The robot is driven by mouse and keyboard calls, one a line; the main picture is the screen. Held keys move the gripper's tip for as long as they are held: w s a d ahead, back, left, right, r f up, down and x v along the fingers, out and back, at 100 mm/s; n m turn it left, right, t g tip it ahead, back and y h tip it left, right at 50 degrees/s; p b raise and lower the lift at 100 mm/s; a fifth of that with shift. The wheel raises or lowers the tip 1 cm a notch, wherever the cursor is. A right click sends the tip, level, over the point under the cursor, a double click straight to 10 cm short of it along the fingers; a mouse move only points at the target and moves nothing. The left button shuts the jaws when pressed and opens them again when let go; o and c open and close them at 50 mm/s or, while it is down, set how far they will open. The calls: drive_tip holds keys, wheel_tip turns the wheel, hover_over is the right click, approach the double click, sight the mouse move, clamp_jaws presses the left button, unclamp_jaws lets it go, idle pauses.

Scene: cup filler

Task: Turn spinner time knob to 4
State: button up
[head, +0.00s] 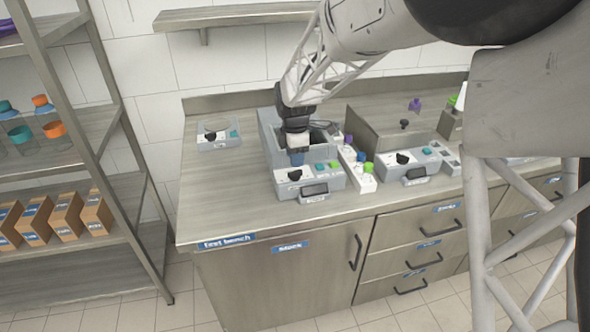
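My gripper (298,148) points down over the open grey machine in the middle of the bench, just behind its front panel. Its fingers are too small to tell open from shut. A small blue thing (297,159) shows right below it; I cannot tell whether it is held. The middle machine (318,185) has a black knob (294,175) on a white plate, with coloured buttons and a small display. Similar black knobs sit on the left device (210,136) and the right device (403,158). No label or dial number is readable, so I cannot tell which is the spinner time knob.
Shelving (100,130) with boxes and cups stands at the left. A wall shelf (230,14) is above the bench. The bench top (215,195) is clear at front left.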

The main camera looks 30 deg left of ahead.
sight(295, 171)
drive_tip(key=shift+f, duration=2.65)
clamp_jaws()
